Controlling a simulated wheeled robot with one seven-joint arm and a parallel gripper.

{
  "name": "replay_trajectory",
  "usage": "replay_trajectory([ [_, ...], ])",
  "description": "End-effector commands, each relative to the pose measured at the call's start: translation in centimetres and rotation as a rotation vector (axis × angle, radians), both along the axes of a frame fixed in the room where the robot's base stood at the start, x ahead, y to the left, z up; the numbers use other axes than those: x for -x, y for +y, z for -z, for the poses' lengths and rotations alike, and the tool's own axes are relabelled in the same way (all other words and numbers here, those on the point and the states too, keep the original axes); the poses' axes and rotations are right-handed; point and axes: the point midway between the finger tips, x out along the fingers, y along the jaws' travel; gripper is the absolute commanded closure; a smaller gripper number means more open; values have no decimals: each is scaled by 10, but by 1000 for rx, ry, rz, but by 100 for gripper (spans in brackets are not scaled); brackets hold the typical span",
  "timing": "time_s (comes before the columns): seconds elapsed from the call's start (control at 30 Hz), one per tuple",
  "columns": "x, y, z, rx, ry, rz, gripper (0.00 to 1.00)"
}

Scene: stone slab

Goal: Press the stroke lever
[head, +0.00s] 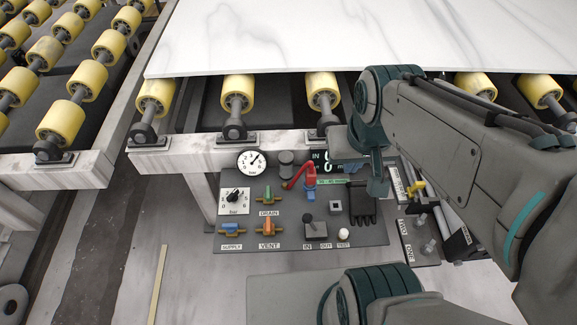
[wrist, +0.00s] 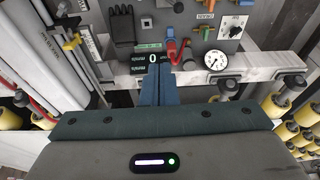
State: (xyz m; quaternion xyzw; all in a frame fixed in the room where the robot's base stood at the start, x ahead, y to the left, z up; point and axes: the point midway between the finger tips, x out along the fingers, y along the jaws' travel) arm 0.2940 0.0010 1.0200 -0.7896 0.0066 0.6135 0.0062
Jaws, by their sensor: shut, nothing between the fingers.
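The grey control panel (head: 231,190) sits below the rollers. A black-knobbed lever (head: 308,220) stands on a dark block above the labels IN and OUT; it looks like the stroke lever, though no label reading stroke is legible. A red handle with a blue base (head: 310,180) is higher on the panel and also shows in the wrist view (wrist: 172,50). My gripper (head: 377,188) is at the panel's upper right, apart from the black-knobbed lever. In the wrist view its two blue fingers (wrist: 156,72) are together and empty, their tips over the display.
A round gauge (head: 252,161), a dial (head: 235,197), and green (head: 268,195), blue (head: 232,229) and orange (head: 268,227) valves share the panel. A black glove-like item (head: 361,209) is beside my gripper. A white slab (head: 330,35) lies above on yellow rollers (head: 238,88).

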Motion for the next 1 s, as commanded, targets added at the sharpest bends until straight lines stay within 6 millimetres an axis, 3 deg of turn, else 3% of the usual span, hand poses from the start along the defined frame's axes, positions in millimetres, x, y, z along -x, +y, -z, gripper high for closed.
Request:
replay_trajectory([
  [0.13,-3,3,6,12,17,-31,100],
  [0.27,-14,14,28,58,82,-149,100],
  [0.47,-40,50,82,193,243,-483,100],
  [0.7,-65,107,158,376,433,-906,100],
  [1.0,-72,174,245,578,620,-1333,100],
])
